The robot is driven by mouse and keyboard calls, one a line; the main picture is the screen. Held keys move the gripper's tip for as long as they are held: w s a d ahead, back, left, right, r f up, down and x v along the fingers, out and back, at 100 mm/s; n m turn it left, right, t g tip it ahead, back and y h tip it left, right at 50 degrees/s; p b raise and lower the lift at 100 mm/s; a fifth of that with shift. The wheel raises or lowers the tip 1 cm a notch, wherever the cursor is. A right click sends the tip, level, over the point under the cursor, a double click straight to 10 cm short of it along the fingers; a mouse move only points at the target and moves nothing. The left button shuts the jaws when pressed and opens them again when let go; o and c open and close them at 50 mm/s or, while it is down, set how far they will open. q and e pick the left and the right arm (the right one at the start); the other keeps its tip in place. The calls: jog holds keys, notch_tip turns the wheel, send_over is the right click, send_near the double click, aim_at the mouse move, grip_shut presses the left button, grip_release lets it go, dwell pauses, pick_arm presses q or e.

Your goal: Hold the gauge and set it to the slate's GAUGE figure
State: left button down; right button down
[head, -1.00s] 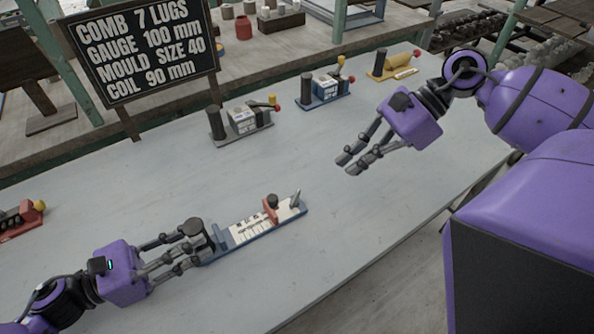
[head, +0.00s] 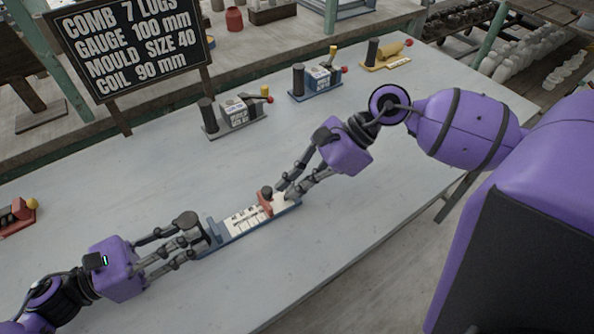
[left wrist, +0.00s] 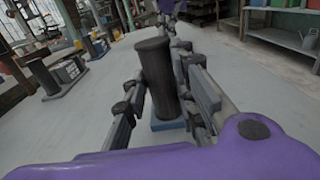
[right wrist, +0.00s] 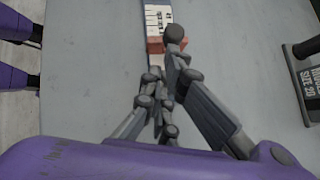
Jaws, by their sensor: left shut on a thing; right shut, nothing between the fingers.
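The gauge (head: 246,224) lies on the table, with a blue base, white scale, red slider (head: 265,202) and dark knob (head: 266,191). My left gripper (head: 200,232) is shut on the gauge's dark upright post, which stands between its fingers in the left wrist view (left wrist: 158,80). My right gripper (head: 284,191) is shut and empty at the gauge's right end, close beside the slider. Its fingers hide the lever there; I cannot tell whether they touch it. The slate (head: 135,45) reads GAUGE 100 mm. The scale figures are too small to read.
Grey (head: 236,116), blue (head: 318,82) and yellow (head: 385,55) devices stand along the table's back. A red device (head: 15,215) is at the far left. The table (head: 345,225) is clear in front of the gauge.

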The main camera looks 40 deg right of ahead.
jog(key=shift+w+a, duration=0.1)
jog(key=shift+a, duration=0.45)
